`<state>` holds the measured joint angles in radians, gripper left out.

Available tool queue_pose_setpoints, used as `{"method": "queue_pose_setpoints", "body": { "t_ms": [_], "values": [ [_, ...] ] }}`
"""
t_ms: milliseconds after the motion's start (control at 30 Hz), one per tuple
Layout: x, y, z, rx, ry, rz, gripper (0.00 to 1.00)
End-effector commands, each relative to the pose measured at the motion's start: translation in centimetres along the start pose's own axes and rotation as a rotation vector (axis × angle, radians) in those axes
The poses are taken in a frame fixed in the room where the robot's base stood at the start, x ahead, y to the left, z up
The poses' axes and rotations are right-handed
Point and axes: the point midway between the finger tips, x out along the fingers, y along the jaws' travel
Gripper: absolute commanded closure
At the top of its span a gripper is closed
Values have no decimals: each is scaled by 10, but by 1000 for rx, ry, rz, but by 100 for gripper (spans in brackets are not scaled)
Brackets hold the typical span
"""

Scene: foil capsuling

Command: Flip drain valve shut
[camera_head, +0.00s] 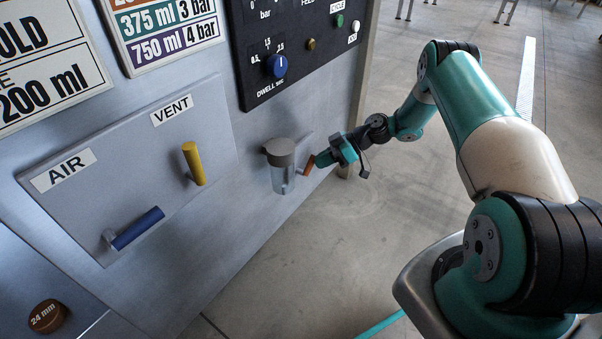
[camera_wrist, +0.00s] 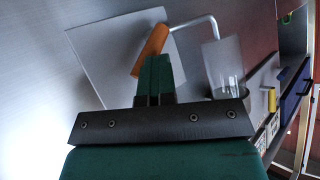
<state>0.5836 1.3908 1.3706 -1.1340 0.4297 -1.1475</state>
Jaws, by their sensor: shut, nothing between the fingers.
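The drain valve's orange handle (camera_head: 308,165) sits low on the machine panel, just right of a clear bowl with a grey cap (camera_head: 280,152). It tilts, with its top leaning right. In the wrist view the orange handle (camera_wrist: 151,49) is on a bent metal rod (camera_wrist: 192,22) in front of a pale plate. My gripper (camera_head: 321,158) is right beside the handle, on its right. In the wrist view my gripper (camera_wrist: 157,60) has its green fingers together, overlapping the handle's edge. I cannot tell whether they touch it. Nothing is held between the fingers.
The clear bowl (camera_wrist: 224,62) stands close to the fingers in the wrist view. A yellow VENT lever (camera_head: 194,163) and a blue AIR lever (camera_head: 137,228) are on the panel to the left. A dark control panel (camera_head: 297,38) with knobs is above. Open floor lies right of the machine.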

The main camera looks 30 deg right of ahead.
Motion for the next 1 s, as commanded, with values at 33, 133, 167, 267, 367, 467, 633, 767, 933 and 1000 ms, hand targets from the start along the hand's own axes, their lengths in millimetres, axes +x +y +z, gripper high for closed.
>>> {"method": "queue_pose_setpoints", "body": {
  "t_ms": [33, 133, 167, 267, 367, 467, 633, 767, 933, 1000],
  "values": [
    [-2, 3, 5, 0, 1, 7, 100],
    [-5, 4, 10, 0, 1, 10, 100],
    [-5, 5, 12, 0, 1, 10, 100],
    [-5, 6, 17, 0, 1, 10, 100],
    [-5, 6, 19, -1, 1, 10, 100],
    [-5, 6, 18, -1, 1, 10, 100],
    [-4, 5, 17, -1, 1, 10, 100],
    [-1, 2, 16, -1, 2, 9, 100],
    [5, -4, 16, 1, 1, 7, 100],
    [6, -5, 17, 0, 0, 8, 100]
  ]
}}
